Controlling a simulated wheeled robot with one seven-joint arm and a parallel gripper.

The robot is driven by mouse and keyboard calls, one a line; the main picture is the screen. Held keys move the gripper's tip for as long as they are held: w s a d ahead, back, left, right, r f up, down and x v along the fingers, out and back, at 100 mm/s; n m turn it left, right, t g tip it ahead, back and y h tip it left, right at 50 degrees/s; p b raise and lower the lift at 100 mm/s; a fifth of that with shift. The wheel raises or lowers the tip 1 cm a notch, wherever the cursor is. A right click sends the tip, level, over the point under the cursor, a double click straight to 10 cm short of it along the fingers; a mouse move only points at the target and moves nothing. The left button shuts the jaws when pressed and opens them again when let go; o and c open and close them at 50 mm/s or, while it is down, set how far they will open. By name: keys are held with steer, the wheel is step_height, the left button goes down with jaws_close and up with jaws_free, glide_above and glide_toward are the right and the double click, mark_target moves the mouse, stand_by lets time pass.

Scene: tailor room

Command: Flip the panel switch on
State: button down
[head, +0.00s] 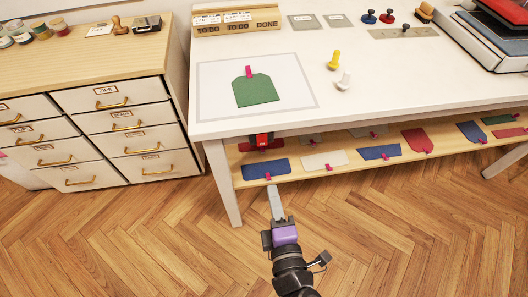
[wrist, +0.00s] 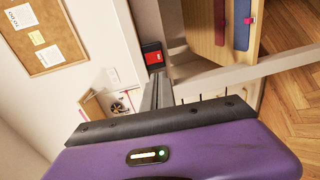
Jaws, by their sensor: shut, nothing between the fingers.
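A small red switch panel with a dark part (head: 262,140) sits under the table's front edge, near its left leg. In the wrist view a red and black box (wrist: 153,56), apparently the same panel, shows just beyond the fingertips. Whether its switch is up or down is too small to tell. My gripper (head: 274,190) is shut and empty, in front of the lower shelf and below the panel in the head view. Its fingers (wrist: 158,78) point toward the box in the wrist view, and I see no clear contact.
A drawer cabinet (head: 150,139) stands left. The wooden floor in front is clear.

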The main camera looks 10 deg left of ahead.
mark_target(262, 145)
stand_by(0.3)
steer(key=x, duration=1.4)
steer(key=shift+f, duration=0.1)
steer(key=shift+w, duration=0.15)
